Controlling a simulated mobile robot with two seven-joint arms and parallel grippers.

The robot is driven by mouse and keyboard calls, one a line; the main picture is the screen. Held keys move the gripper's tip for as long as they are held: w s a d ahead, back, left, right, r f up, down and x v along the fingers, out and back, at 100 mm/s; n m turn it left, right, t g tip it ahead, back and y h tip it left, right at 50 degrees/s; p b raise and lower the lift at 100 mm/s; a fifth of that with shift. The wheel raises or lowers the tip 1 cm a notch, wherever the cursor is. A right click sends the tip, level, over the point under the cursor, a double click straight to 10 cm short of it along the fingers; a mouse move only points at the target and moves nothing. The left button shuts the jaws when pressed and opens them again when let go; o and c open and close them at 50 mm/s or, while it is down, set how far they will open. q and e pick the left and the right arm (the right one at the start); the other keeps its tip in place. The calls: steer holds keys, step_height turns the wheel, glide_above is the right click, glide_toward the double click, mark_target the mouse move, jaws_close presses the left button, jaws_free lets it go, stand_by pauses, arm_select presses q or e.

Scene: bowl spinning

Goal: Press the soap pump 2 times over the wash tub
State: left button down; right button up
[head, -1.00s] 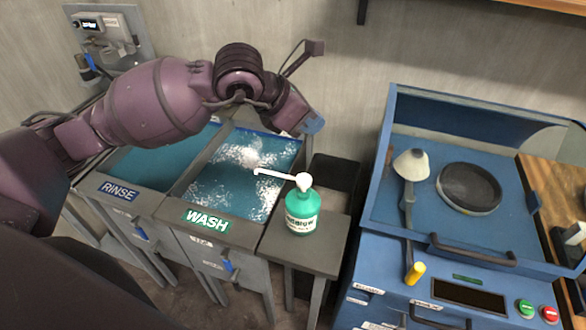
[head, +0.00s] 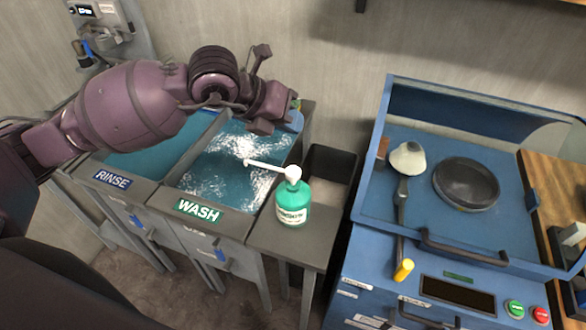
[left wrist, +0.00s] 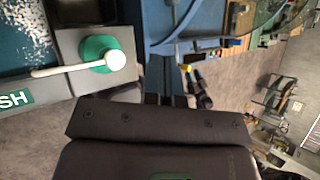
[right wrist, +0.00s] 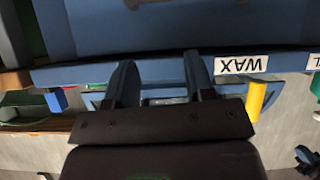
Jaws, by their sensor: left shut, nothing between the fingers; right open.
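The soap pump is a green bottle (head: 293,207) with a white pump head and a long white spout. It stands upright on a grey side shelf right of the wash tub (head: 237,226), its spout pointing left over the tub. The tub holds blue water with white foam. My left gripper (head: 294,122) is above the tub's far right corner, beyond the bottle and apart from it. In the left wrist view its blue fingers (left wrist: 167,66) are shut and empty, and the bottle (left wrist: 98,47) shows at upper left. My right gripper (right wrist: 158,70) is open and empty, facing a blue machine.
The rinse tub (head: 90,172) adjoins the wash tub on the left. A dark open bin (head: 330,165) stands behind the shelf. A blue machine (head: 400,225) with a round dark disc (head: 466,184) and a yellow-handled lever (head: 403,270) is at the right.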

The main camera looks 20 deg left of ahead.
arm_select(q)
steer(key=shift+f, duration=0.15)
arm_select(e)
steer(key=shift+w, duration=0.25)
arm_select(q)
steer(key=b, duration=0.4)
glide_above(291, 169)
step_height(291, 169, down, 8)
steer(key=shift+r, duration=0.15)
steer(key=shift+f+b, duration=0.35)
steer(key=shift+f, duration=0.05)
arm_select(e)
steer(key=shift+s+f, duration=0.15)
steer(key=shift+f, duration=1.05)
steer(key=shift+s+f, duration=0.15)
steer(key=shift+f, duration=1.05)
steer(key=shift+w+r, duration=0.15)
steer(key=shift+w+a+r, duration=0.1)
steer(key=shift+w+r, duration=0.2)
steer(key=shift+w, duration=0.15)
steer(key=shift+s+f, duration=0.1)
steer(key=shift+s+f, duration=0.35)
steer(key=shift+s, duration=0.1)
